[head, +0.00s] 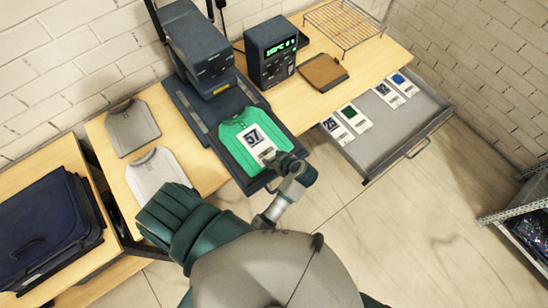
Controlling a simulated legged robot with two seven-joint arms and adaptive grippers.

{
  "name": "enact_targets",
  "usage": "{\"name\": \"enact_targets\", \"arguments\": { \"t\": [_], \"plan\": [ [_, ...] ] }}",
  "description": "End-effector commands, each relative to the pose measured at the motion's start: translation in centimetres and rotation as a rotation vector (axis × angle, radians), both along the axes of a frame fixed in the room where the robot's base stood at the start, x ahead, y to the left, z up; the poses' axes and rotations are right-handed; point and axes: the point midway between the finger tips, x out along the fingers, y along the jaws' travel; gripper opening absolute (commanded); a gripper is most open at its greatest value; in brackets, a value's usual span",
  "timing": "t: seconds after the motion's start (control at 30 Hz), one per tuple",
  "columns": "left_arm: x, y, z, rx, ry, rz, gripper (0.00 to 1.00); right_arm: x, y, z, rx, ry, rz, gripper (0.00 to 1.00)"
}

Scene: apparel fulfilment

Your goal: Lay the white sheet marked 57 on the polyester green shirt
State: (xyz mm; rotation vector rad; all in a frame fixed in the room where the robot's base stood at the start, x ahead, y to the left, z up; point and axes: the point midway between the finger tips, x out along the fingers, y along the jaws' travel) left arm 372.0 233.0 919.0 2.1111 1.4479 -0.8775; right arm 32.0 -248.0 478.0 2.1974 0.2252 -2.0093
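The green shirt (234,131) lies on the dark platen of the heat press. The white sheet marked 57 (252,149) is over the middle of the shirt's front, tilted slightly. I cannot tell whether it lies flat or is a little above the cloth. The gripper hides the lower right part of the shirt. My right gripper is not in view.
The press head (200,58) stands behind the platen, beside a control box (271,55) with a green display. An open drawer (393,137) at right holds several sheets. Grey (132,126) and white (158,172) shirts lie left. A brown pad (322,72) and wire rack (345,24) are behind.

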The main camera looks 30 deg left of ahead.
Motion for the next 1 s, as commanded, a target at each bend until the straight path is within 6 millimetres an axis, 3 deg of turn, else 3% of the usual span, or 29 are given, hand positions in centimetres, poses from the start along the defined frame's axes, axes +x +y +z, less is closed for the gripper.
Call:
{"name": "enact_targets", "arguments": {
  "t": [0.23, 0.37, 0.73, 1.0],
  "plan": [
    [0.0, 0.2, 0.0, -0.002, 0.001, 0.000, 0.66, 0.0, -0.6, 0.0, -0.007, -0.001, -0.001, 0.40],
    [-0.1, -0.1, 0.2, -0.001, 0.000, 0.000, 0.66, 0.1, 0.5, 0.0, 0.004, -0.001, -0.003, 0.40],
    [-1.5, -4.2, 4.3, -0.001, -0.001, 0.000, 0.66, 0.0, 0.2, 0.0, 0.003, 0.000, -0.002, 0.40],
    [-1.9, -4.9, 5.2, 0.000, 0.002, 0.000, 0.66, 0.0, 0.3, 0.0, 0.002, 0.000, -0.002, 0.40]
  ]
}}
